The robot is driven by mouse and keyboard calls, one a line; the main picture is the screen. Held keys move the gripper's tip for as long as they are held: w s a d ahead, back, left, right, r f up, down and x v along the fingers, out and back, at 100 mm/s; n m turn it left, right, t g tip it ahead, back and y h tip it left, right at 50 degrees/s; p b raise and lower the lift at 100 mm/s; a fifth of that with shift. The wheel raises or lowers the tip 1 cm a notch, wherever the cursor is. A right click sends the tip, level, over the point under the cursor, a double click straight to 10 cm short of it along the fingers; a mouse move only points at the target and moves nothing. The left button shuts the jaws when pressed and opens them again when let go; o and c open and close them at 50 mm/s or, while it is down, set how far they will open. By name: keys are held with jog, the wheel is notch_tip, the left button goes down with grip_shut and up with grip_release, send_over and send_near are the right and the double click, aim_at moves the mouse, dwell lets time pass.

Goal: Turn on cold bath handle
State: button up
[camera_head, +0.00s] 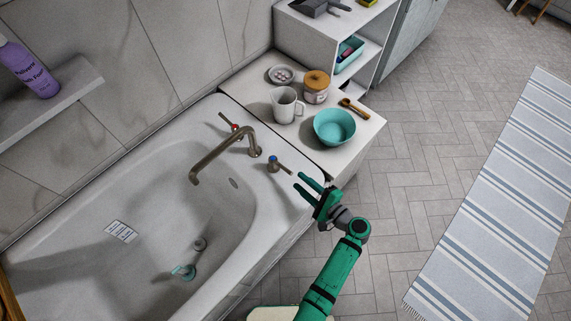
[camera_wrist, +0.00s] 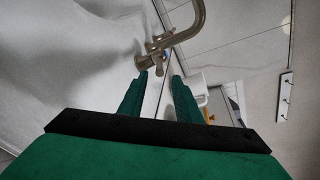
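The cold bath handle (camera_head: 274,162) is a bronze lever tap with a blue mark, on the tub's near-right rim, its lever pointing right toward my gripper. The cold handle also shows in the wrist view (camera_wrist: 147,61), just ahead of the left fingertip. The curved bronze spout (camera_head: 212,158) and the red-marked hot handle (camera_head: 231,124) stand beyond it. My green gripper (camera_head: 296,180) is open and empty above the tub's right edge, close to the lever's tip. Its fingers also show in the wrist view (camera_wrist: 159,78). I cannot tell whether they touch the lever.
A white counter (camera_head: 363,127) behind the tub's end carries a teal bowl (camera_head: 334,127), a mug (camera_head: 284,105), a lidded jar (camera_head: 316,87) and a wooden scoop (camera_head: 352,107). The bathtub (camera_head: 110,195) lies to the left. Open floor and a striped rug (camera_head: 500,190) are to the right.

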aim_at(277, 162)
jog(key=x, duration=0.9)
jog(key=shift+w+a, duration=0.2)
jog(key=shift+c, duration=0.7)
grip_shut()
